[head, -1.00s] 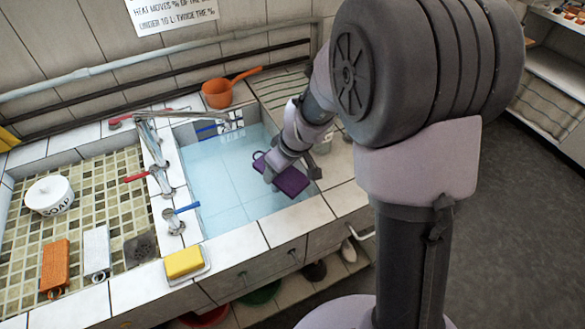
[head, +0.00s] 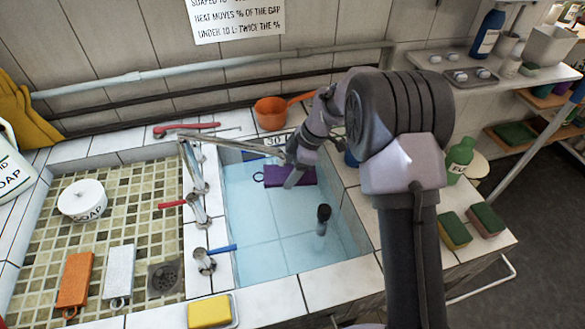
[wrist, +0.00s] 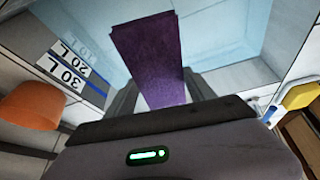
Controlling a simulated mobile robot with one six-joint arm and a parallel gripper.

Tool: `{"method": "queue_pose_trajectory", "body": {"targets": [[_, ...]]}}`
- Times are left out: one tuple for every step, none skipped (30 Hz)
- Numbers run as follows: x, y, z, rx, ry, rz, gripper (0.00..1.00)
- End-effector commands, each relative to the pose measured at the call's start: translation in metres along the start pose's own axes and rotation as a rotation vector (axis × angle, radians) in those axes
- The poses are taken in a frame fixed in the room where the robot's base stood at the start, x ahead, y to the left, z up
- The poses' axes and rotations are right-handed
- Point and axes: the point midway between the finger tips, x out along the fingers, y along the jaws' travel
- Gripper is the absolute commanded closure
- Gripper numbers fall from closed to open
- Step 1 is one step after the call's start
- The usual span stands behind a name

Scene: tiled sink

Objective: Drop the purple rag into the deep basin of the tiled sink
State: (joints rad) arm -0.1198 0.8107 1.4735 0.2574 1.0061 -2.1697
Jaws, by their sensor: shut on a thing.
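The purple rag (head: 290,176) is a flat purple piece with a loop at its left end in the head view. My gripper (head: 296,178) is shut on it, and the rag appears over the far part of the deep basin (head: 253,228). The basin has light blue tiled walls and floor. In the wrist view the rag (wrist: 149,58) stands out between the gripper fingers (wrist: 158,92), over the pale blue of the basin. Its exact height over the basin floor is hard to tell.
A dark-topped upright object (head: 323,214) stands in the basin. The tap (head: 196,185) is on the divider at the left. An orange pan (head: 272,113) sits behind the basin. A yellow sponge (head: 209,311) lies on the front rim. Bottles and sponges are at the right.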

Motion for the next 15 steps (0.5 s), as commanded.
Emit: {"method": "queue_pose_trajectory", "body": {"targets": [[0.010,-0.001,0.004,0.001,0.000,-0.001,0.77],[0.015,-0.001,0.006,0.001,0.000,-0.001,0.77],[0.021,-0.002,0.009,0.002,0.000,-0.001,0.77],[0.025,-0.002,0.010,0.002,0.000,-0.001,0.77],[0.029,-0.002,0.012,0.001,0.000,-0.001,0.77],[0.035,-0.003,0.015,0.001,-0.001,-0.001,0.77],[0.038,-0.003,0.016,0.001,-0.001,0.000,0.77],[0.041,-0.003,0.017,0.002,0.000,0.000,0.77],[0.043,-0.003,0.018,0.002,0.000,0.000,0.77],[0.044,-0.003,0.018,0.002,0.000,0.000,0.77],[0.044,-0.003,0.018,0.003,0.000,0.000,0.77],[0.044,-0.003,0.018,0.003,0.000,0.001,0.77],[0.043,-0.003,0.018,0.003,0.000,0.001,0.77],[0.043,-0.003,0.018,0.002,0.000,0.001,0.77],[0.043,-0.003,0.018,0.003,0.000,0.001,0.77]]}}
